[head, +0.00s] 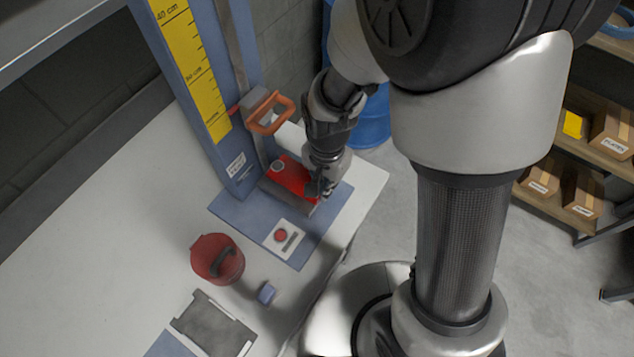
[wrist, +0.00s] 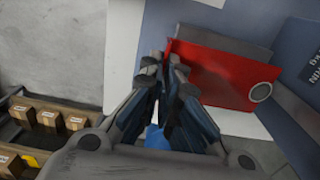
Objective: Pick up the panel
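The panel appears to be the red plate (head: 292,178) at the foot of the blue upright, with a round grey disc at its far left corner. In the wrist view the red panel (wrist: 228,76) lies right of the fingers, with the disc at its right end. My gripper (head: 322,186) is at the panel's right end in the head view. In the wrist view my gripper's (wrist: 164,66) fingertips are drawn close together at the panel's near edge, one overlapping the red. They look closed on that edge, but the contact itself is partly hidden.
A button box (head: 284,240), a red bucket (head: 217,259), a small blue block (head: 266,292) and a grey tray (head: 212,326) are on the white table. Shelves with boxes (head: 584,195) stand right.

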